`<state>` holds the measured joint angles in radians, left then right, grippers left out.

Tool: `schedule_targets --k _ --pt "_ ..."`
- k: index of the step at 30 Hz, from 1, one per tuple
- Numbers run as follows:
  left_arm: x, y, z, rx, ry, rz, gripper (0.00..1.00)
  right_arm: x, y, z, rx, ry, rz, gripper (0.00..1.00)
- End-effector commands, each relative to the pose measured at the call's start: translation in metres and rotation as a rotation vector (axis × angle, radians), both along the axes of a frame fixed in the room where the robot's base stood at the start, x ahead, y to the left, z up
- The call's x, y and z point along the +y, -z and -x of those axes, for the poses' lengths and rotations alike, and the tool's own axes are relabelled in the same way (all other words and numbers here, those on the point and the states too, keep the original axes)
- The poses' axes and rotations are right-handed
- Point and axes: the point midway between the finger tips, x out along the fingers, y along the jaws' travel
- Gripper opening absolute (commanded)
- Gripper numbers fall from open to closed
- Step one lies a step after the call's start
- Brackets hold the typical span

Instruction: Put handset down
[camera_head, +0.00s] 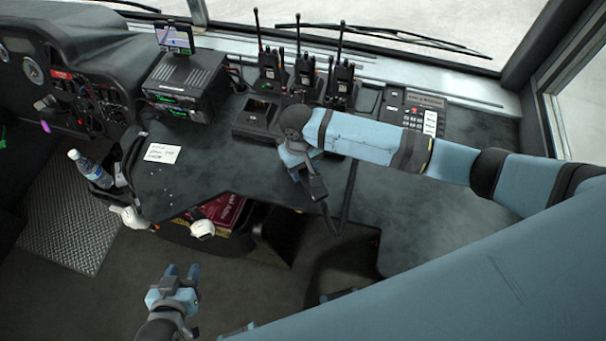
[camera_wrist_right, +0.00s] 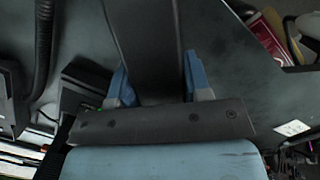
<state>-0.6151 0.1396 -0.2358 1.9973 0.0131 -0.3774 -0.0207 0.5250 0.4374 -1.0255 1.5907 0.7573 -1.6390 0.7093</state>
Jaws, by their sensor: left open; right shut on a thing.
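My right gripper (camera_head: 303,170) is over the dark dashboard top, shut on a dark handset (camera_head: 315,187). In the right wrist view the handset (camera_wrist_right: 146,40) lies between the two blue fingers of the gripper (camera_wrist_right: 158,78) and runs off the top edge. A dark cord (camera_head: 343,205) hangs near it. The desk phone (camera_head: 425,112) with its keypad stands at the right of the dashboard, apart from the handset. My left gripper (camera_head: 182,277) is open and empty, low over the floor. Whether the handset touches the dashboard is hard to tell.
Several radios with upright antennas (camera_head: 341,82) stand in chargers behind my right gripper. A black radio unit (camera_head: 187,84) and a white note (camera_head: 162,153) are to the left. A water bottle (camera_head: 90,169) stands at far left. The dashboard (camera_head: 410,205) is clear right of the handset.

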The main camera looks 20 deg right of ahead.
Motion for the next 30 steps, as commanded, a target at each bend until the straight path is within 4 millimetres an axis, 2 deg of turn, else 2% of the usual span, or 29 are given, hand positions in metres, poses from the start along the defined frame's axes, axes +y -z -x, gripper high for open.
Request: schedule_targets --k 9,20,21,24,30 --pt "0.001 0.002 0.000 0.004 -0.001 -0.002 0.43 0.000 0.039 0.000 0.001 0.000 -0.001 0.17" --pt "0.001 0.003 0.001 0.006 -0.001 -0.002 0.43 0.000 0.044 0.000 0.000 0.000 -0.001 0.17" --pt "0.001 0.003 0.001 0.006 -0.001 -0.002 0.43 0.000 0.044 0.000 0.000 0.001 0.000 0.49" --pt "0.001 0.003 0.000 0.005 -0.001 -0.002 0.43 0.000 0.044 0.000 0.000 0.000 0.000 0.70" --pt "0.001 0.001 0.000 0.002 -0.002 -0.002 0.43 0.000 0.044 0.000 0.000 0.000 0.000 0.70"
